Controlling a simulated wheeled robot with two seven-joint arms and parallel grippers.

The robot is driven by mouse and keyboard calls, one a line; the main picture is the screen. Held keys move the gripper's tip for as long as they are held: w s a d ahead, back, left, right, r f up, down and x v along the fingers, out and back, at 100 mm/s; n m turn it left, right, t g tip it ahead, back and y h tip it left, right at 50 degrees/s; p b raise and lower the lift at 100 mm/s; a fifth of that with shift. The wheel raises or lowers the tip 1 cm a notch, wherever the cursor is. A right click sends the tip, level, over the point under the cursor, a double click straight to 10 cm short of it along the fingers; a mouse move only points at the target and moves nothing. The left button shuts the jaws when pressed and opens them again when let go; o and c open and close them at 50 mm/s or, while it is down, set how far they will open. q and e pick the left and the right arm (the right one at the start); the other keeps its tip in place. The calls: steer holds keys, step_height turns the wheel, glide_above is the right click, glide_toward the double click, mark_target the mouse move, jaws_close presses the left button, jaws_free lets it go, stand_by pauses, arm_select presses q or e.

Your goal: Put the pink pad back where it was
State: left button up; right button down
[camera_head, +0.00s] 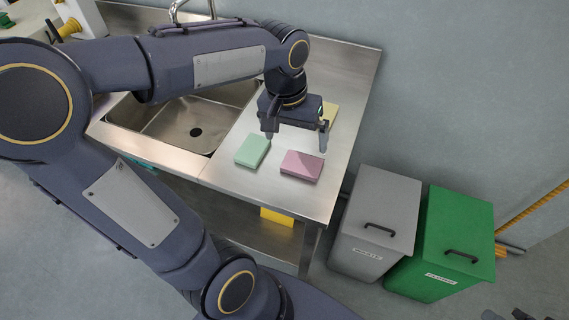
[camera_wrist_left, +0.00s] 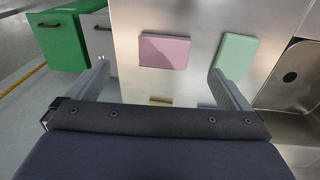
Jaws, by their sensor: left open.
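The pink pad (camera_head: 302,166) lies flat on the steel counter (camera_head: 290,202), near its right edge; it also shows in the left wrist view (camera_wrist_left: 165,52). My left gripper (camera_head: 296,141) is open and empty above the counter, its fingers pointing down, just behind the pink pad in the head view. In the left wrist view the pad lies beyond and between the spread fingertips (camera_wrist_left: 158,72). Dark parts at the bottom right corner of the head view look like my right gripper (camera_head: 522,314); its jaws are not clear.
A green pad (camera_head: 252,151) lies left of the pink one. A yellow pad (camera_head: 330,113) lies behind, partly hidden by my gripper. The sink (camera_head: 168,128) is at the left. Grey (camera_head: 375,215) and green (camera_head: 450,235) bins stand right of the counter.

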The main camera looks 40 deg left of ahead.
arm_select(q)
steer(key=s+d+f+t+h, duration=0.1)
steer(key=s+d+t, duration=0.3)
steer(key=s, duration=0.8)
steer(key=shift+s+f+m+h, duration=0.25)
steer(key=shift+m+h, duration=0.15)
steer(key=shift+h, duration=0.5)
steer(key=shift+c, duration=0.3)
